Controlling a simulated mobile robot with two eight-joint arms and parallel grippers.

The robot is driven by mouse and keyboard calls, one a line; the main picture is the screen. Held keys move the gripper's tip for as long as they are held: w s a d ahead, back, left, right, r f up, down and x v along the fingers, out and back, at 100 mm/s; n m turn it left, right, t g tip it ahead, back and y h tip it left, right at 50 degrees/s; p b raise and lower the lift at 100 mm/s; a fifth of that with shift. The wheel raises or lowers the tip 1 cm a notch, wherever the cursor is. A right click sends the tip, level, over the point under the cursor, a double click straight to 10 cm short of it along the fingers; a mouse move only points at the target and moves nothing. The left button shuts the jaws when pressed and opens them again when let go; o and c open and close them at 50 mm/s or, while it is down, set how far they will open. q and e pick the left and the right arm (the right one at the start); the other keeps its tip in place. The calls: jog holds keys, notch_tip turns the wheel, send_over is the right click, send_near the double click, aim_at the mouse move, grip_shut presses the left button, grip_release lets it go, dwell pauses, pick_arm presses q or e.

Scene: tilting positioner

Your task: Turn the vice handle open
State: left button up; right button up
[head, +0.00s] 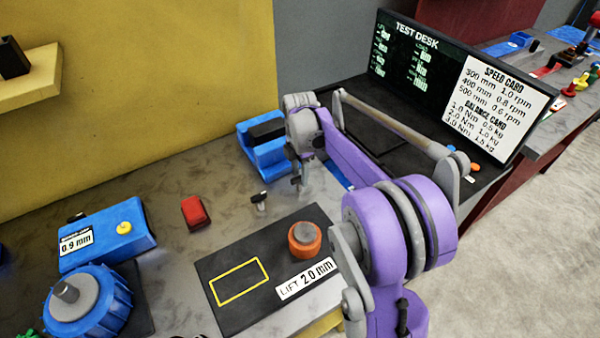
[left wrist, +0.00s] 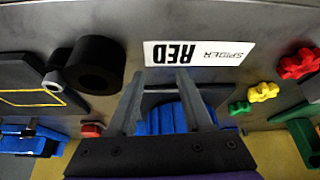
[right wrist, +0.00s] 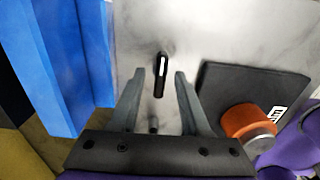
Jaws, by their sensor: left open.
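A blue block with a dark part in it, likely the vice (head: 262,158), stands at the back of the bench; a large blue body, likely the same, fills the left of the right wrist view (right wrist: 62,70). A small black-topped handle (head: 259,198) stands in front of it; a black bar with a white stripe, likely this handle, shows in the right wrist view (right wrist: 160,75). My right gripper (head: 298,182) is open, right of the handle in the head view; the bar lies ahead between its fingertips, apparently untouched. My left gripper (left wrist: 166,75) is open, with a blue ribbed part behind its fingers.
A black lift plate (head: 215,262) with an orange knob (head: 305,239) lies in front. A red block (head: 194,212), a blue gauge box (head: 105,235) and a blue ribbed dial (head: 88,305) stand left. The test desk screen (head: 415,65) stands behind my right arm.

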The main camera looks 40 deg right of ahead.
notch_tip(320, 180, up, 11)
jog(key=shift+p, duration=0.35)
jog(key=shift+f, duration=0.15)
dwell(0.6)
